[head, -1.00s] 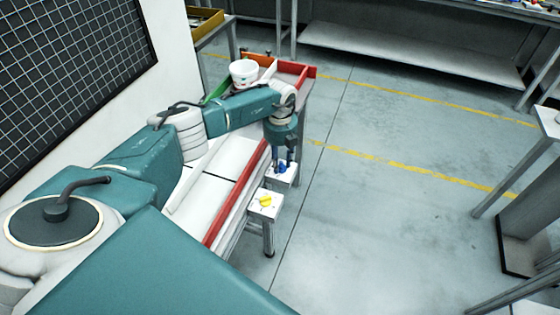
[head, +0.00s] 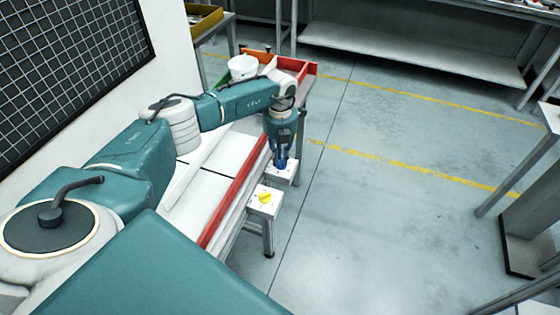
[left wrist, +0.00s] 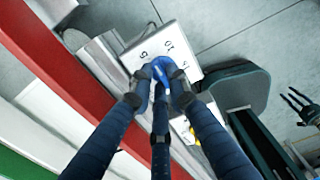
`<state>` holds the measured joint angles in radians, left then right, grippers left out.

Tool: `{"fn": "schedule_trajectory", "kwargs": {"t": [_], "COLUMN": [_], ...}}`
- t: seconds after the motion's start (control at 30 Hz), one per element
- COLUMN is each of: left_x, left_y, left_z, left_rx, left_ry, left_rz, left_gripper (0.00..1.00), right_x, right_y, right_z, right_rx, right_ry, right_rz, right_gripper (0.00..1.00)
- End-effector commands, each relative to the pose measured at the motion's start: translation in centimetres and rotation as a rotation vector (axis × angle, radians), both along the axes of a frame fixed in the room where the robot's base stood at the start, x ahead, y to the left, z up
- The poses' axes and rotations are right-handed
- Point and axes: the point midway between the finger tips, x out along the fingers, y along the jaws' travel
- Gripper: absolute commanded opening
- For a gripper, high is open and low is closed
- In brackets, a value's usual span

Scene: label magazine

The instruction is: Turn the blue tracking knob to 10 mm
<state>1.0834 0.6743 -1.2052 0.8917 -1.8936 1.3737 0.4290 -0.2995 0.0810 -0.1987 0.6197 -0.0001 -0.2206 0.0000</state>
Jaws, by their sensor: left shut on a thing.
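The blue tracking knob (left wrist: 160,73) sits on a white plate (left wrist: 186,40) with printed scale figures; a "5" and a "10" can be made out in the left wrist view. My left gripper (left wrist: 161,84) is shut on the knob, with a finger on each side. The fingers cover part of the knob, and I cannot read its exact setting. In the head view my left gripper (head: 281,160) points down onto the white plate (head: 287,178) and mostly hides the knob.
A yellow knob (head: 265,198) on a second white plate (head: 263,211) is nearer to me. A red rail (head: 232,200) runs beside both plates. A white cup (head: 243,67) stands behind my left arm.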

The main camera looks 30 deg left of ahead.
Motion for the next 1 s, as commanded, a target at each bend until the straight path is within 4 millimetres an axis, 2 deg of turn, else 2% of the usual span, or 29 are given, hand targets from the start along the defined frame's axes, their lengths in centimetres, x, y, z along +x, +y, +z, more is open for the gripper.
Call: {"fn": "schedule_trajectory", "kwargs": {"t": [0.03,0.5,1.0], "left_x": [0.2,0.3,0.5], "left_y": [0.0,0.1,0.0], "left_z": [-0.3,-0.2,0.0], "left_rx": [0.001,0.001,0.001], "left_ry": [-0.004,-0.004,-0.004], "left_rz": [-0.045,-0.484,-0.785], "left_gripper": [0.00,0.00,0.00], "right_x": [0.0,0.0,0.0], "right_y": [0.1,0.4,0.2], "right_z": [-0.9,-4.3,-6.1], "right_rx": [0.001,0.005,0.003], "right_ry": [0.000,0.000,0.000], "right_rz": [0.000,0.000,0.001], "right_gripper": [0.40,0.40,0.40]}}
